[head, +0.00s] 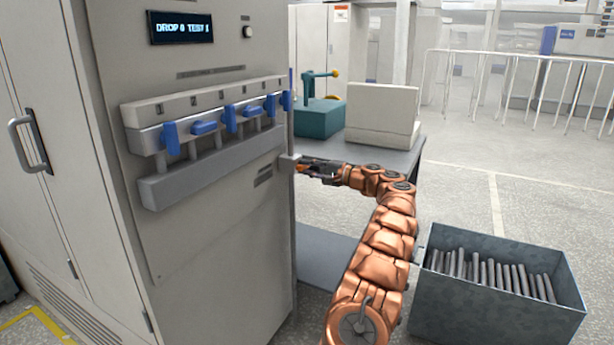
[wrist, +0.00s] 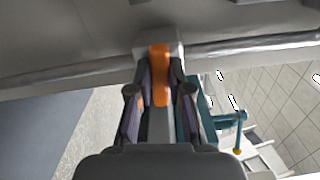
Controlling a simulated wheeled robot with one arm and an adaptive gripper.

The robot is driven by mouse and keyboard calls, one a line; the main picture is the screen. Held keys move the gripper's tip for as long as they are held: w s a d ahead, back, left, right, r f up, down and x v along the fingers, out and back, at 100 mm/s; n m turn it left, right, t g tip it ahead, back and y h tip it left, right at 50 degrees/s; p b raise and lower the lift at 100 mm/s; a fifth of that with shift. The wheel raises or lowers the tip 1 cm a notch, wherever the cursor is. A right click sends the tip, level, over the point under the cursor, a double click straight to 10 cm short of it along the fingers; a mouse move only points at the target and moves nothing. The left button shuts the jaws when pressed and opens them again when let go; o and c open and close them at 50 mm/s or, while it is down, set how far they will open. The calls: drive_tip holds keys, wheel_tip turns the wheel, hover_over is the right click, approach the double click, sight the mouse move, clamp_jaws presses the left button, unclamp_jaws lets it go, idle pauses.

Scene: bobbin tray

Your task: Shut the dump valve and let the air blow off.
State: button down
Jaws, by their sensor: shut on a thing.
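A small grey block (head: 288,162) juts from the right side of the grey cabinet, and an orange lever (wrist: 160,72) sits on it. I take this to be the dump valve, though no label on it is readable. My gripper (head: 310,168) is at the block, with its fingers around the orange lever. In the wrist view my gripper (wrist: 158,92) is shut on the lever, one finger on each side. The cabinet's display (head: 181,28) reads "DROP 0 TEST 1". No gauge shows.
A numbered row of blue valve handles (head: 204,128) lines the cabinet front, some upright, some crosswise. Behind my gripper, a table (head: 400,158) bears a teal device (head: 318,118) and a pale box (head: 382,112). A metal bin (head: 490,316) of grey rods stands right of my arm.

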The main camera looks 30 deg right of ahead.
drive_tip(key=shift+f+n+b, duration=0.15)
drive_tip(key=shift+n+b, duration=0.3)
drive_tip(key=shift+n, duration=0.15)
drive_tip(key=c, duration=1.1)
unclamp_jaws()
drive_tip(key=v, duration=1.2)
